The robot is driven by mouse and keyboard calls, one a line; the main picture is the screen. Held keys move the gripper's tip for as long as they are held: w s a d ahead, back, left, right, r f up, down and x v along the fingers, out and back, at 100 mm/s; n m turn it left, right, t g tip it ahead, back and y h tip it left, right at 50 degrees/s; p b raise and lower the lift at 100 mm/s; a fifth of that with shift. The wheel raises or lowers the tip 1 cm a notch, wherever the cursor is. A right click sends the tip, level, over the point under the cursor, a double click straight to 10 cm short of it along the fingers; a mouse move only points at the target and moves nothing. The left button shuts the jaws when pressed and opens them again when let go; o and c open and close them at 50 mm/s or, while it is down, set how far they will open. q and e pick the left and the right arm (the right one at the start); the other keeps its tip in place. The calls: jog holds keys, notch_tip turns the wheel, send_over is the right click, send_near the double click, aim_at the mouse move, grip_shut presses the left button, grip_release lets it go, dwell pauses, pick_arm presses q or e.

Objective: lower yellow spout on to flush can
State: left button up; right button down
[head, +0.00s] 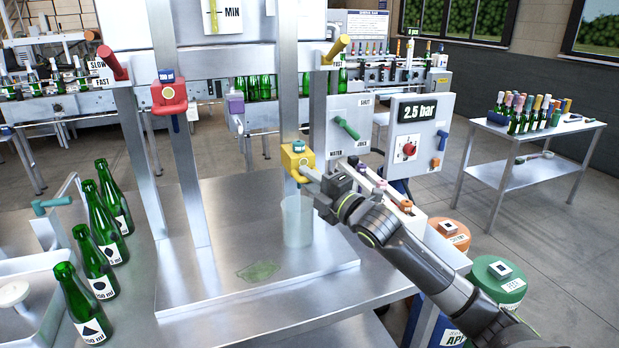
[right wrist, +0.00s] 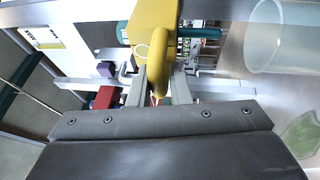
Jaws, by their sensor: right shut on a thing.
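The yellow spout (head: 297,158) with a teal cap hangs on the right post of the steel frame. My right gripper (head: 318,180) comes in from the right and is shut on a yellow part of the spout. In the right wrist view the yellow spout (right wrist: 156,40) runs down between the two fingers (right wrist: 158,88). The flush can (head: 298,225), a pale translucent cylinder, stands upright on the steel tray just below the spout. A gap seems to show between them. The can (right wrist: 282,38) also shows at the wrist view's upper right. My left gripper is out of view.
A red spout (head: 170,97) sits higher on the left post. Several green bottles (head: 92,262) stand at the left. A control box (head: 416,135) reading 2.5 bar stands behind my right arm.

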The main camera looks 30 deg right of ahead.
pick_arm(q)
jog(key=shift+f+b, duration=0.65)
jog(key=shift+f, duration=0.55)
pick_arm(e)
jog(key=shift+f, duration=1.35)
jog(key=c, duration=1.4)
grip_release()
jog(key=shift+c, duration=0.2)
jog(key=shift+r, duration=0.1)
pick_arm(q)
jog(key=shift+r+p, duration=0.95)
pick_arm(e)
jog(key=v, duration=1.7)
jog(key=shift+s, duration=0.2)
jog(key=shift+d, duration=0.15)
